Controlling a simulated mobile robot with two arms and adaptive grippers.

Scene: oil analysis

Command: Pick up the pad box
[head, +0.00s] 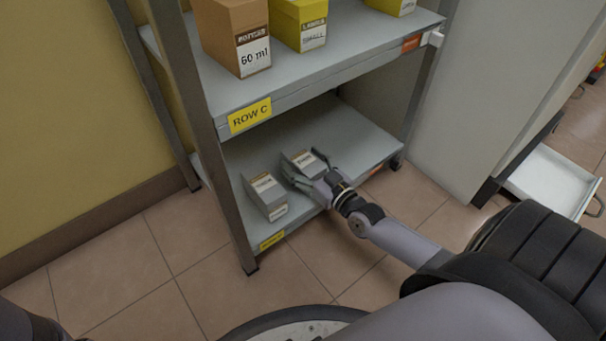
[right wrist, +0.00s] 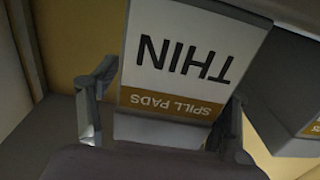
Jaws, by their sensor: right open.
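Two grey boxes with white labels lie on the lower shelf. The right one, a pad box (head: 301,158), is partly covered by my right gripper (head: 304,168). In the right wrist view the pad box (right wrist: 192,50) shows upside down, with the label words THIN and SPILL PADS. My right gripper (right wrist: 163,108) is open, with one finger on each side of the box's near end. Whether the fingers touch it cannot be told. The left grey box (head: 265,196) stands beside it; its label is too small to read. My left gripper is not in view.
The upper shelf (head: 345,55), tagged ROW C, lies above the lower shelf (head: 345,125). It holds a brown box (head: 232,35) marked 60 ml and yellow boxes (head: 300,20). A shelf post (head: 205,130) stands left. An open white drawer (head: 550,180) is at right.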

